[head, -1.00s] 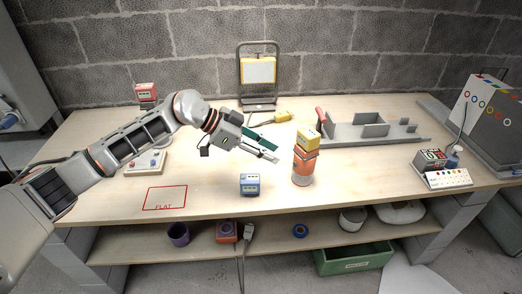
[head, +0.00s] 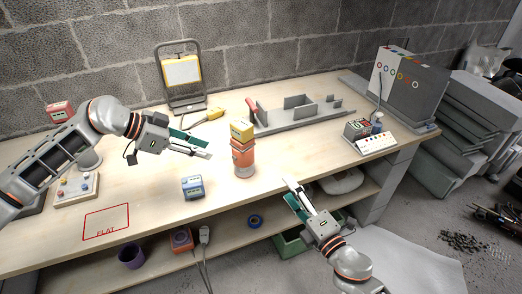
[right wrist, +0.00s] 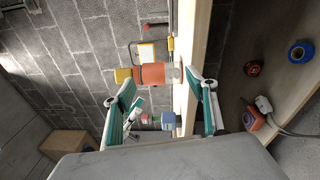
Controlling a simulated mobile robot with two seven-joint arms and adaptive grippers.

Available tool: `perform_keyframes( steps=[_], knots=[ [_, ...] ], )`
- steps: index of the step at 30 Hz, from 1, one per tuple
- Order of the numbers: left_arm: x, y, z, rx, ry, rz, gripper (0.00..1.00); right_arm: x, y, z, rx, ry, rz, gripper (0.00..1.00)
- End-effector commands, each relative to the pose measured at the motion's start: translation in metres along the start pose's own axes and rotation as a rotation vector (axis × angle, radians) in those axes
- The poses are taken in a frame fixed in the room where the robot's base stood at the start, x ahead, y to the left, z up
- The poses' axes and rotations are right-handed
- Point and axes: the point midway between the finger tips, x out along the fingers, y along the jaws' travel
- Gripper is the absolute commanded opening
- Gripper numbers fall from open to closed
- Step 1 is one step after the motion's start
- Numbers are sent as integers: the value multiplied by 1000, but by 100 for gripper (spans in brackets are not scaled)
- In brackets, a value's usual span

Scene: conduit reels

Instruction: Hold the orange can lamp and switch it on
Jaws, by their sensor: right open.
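The orange can lamp (head: 243,162) stands upright on the workbench, with a yellow box (head: 241,131) on its top. In the right wrist view the lamp (right wrist: 153,74) lies sideways in the picture, beyond and between the spread fingertips. I cannot make out its switch. My left gripper (head: 210,152) is just left of the lamp, pointing towards it without touching; its fingers look parted and empty. My right gripper (head: 291,187) is open and empty in front of the bench edge, right of and nearer than the lamp; its fingers also show in the right wrist view (right wrist: 161,91).
A blue box (head: 192,187) stands left of the lamp near the front edge. A grey tray (head: 300,115) with a red handle lies behind right. A work light (head: 182,72) stands at the back. A lower shelf holds a blue tape roll (head: 255,221).

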Motion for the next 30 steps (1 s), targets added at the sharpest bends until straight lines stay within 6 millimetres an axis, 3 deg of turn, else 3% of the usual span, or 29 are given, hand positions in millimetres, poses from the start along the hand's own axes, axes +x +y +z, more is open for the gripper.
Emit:
perform_keyframes(
  steps=[6,15,21,30],
  knots=[
    [0,0,0,0,0,0,28,48,47,-14,-495,114,116,57],
    [0,0,0,0,0,0,28,96,79,-26,-1127,220,209,57],
    [0,0,0,0,0,0,28,112,84,-24,-1357,250,223,57],
    [0,0,0,0,0,0,28,136,86,-30,-1411,256,225,57]
  ],
)
